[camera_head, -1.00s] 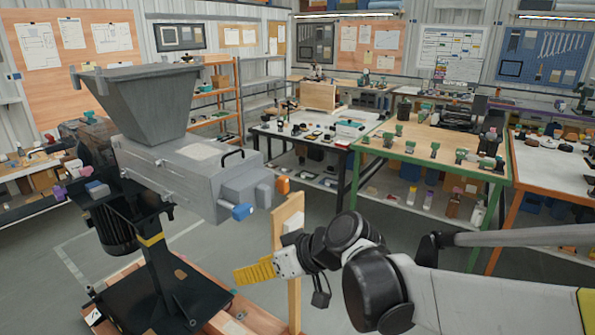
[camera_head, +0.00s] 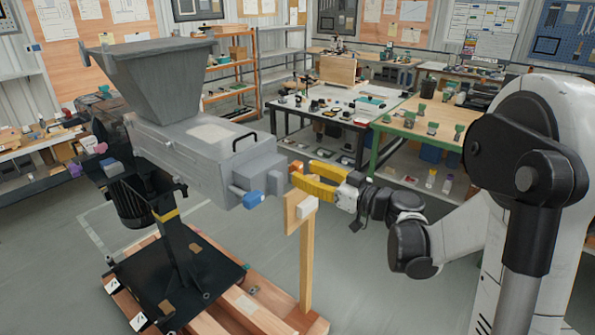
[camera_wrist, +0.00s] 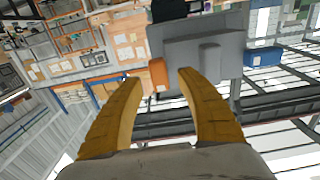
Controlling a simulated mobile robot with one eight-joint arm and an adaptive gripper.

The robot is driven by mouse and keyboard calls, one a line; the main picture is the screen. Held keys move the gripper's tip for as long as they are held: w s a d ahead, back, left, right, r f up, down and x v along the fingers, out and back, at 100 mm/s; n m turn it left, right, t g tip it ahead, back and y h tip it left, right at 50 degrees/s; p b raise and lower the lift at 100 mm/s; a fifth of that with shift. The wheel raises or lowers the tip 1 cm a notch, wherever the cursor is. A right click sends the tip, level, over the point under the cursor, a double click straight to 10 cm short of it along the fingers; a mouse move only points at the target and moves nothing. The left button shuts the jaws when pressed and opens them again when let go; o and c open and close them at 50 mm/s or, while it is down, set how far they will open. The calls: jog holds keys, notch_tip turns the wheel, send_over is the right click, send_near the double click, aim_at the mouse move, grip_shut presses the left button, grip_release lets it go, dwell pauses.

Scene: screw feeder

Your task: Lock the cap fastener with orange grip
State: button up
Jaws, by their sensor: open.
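The screw feeder (camera_head: 205,160) is a grey box with a hopper on a black stand. The cap fastener's orange grip (camera_head: 296,167) sits at the right end of the feeder. In the wrist view the orange grip (camera_wrist: 159,74) lies between my fingertips, nearer the left finger; I cannot tell if they touch it. My gripper (camera_head: 300,180) has yellow fingers, is open, and points left at the feeder end. It also shows in the wrist view (camera_wrist: 158,76). A second grip, blue (camera_head: 252,200), is on the near side of the feeder end and also shows in the wrist view (camera_wrist: 262,57).
A wooden post (camera_head: 306,260) with a small white block (camera_head: 307,205) on it stands just below my gripper. A wooden pallet (camera_head: 265,313) lies under the feeder. Workbenches (camera_head: 345,118) with parts stand behind. The floor between is clear.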

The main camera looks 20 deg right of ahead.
aim_at(301, 170)
jog(key=shift+x, duration=1.55)
grip_shut()
